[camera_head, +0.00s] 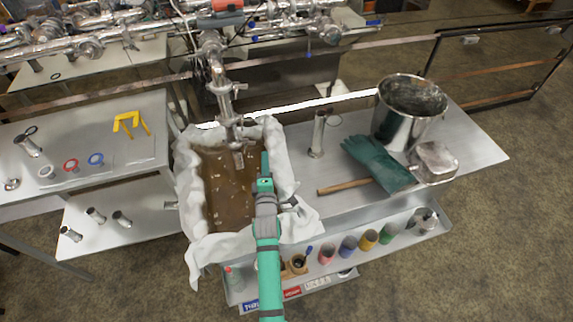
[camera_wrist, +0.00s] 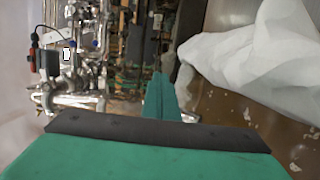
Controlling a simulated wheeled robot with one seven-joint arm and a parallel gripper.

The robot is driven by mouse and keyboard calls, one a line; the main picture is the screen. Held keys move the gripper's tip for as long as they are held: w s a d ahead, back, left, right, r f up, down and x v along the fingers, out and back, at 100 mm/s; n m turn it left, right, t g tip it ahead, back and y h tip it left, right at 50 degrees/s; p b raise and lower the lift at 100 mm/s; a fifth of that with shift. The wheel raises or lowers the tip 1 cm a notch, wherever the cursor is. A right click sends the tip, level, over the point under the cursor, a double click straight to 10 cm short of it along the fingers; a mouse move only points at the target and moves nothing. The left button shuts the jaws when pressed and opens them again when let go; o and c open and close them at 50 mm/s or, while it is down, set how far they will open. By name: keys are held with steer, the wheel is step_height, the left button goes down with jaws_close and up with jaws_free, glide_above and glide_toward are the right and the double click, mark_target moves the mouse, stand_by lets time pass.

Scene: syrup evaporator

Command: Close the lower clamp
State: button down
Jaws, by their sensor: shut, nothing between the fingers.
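A vertical steel pipe (camera_head: 224,105) comes down over a cloth-lined tub of brown liquid. A lower clamp (camera_head: 233,121) appears to sit near the bottom of this pipe, and another fitting with a side lever (camera_head: 237,88) shows above it. Whether the lower clamp is open or closed is too small to tell. My gripper (camera_head: 265,158) is shut and empty, over the tub, to the right of and below the clamp in the head view. Its green fingers show in the wrist view (camera_wrist: 160,88), where the lower clamp cannot be made out.
The tub's white cloth (camera_head: 189,218) bulges over its rim. A steel bucket (camera_head: 389,125), green gloves (camera_head: 376,160) and a short upright tube (camera_head: 318,135) stand or lie on the right table (camera_head: 465,145). Horizontal pipework (camera_head: 130,32) crosses above. The left bench (camera_head: 80,125) holds small fittings.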

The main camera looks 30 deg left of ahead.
steer(key=w+d, duration=0.2)
steer(key=d, duration=0.5)
steer(key=shift+d, duration=0.2)
stand_by(0.4)
steer(key=shift+s, duration=0.1)
